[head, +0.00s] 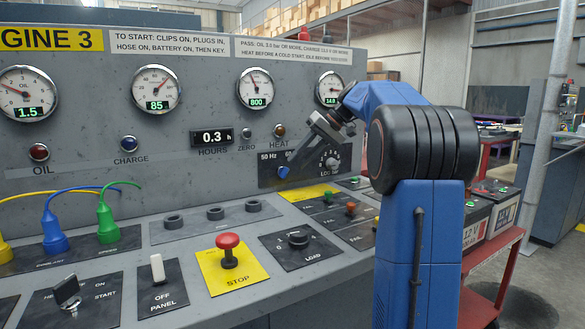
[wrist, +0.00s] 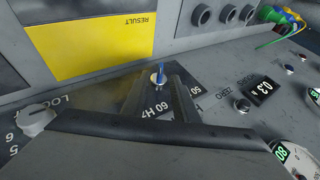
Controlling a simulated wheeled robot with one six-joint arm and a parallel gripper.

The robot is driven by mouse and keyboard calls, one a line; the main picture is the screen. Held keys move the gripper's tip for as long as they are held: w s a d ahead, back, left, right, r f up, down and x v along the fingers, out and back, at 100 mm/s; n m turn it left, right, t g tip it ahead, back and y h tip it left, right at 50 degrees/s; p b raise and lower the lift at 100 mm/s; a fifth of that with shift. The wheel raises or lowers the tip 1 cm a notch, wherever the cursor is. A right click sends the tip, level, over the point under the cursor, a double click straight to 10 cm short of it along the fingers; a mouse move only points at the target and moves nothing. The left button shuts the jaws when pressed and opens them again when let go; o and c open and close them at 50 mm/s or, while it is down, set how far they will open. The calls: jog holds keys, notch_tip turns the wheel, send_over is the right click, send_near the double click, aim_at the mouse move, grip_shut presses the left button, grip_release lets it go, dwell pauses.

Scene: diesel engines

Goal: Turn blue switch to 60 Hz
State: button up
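The blue switch (head: 284,172) sits low on the dark plate at the right of the grey engine panel, by the 50 Hz and 60 Hz labels. It also shows in the wrist view (wrist: 159,76), between the tips of my two fingers, with a gap on each side. My gripper (head: 302,155) reaches down over the plate from the upper right. In the wrist view my gripper (wrist: 158,82) is open, its dark fingers apart around the 60 Hz lettering. I cannot tell exactly which label the switch points to.
Below are a yellow label (head: 305,194) and several small toggles on the sloping desk. A red STOP button (head: 229,242) stands further left. My blue arm hides the desk's right part.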

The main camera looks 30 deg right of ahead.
jog(key=v, duration=1.2)
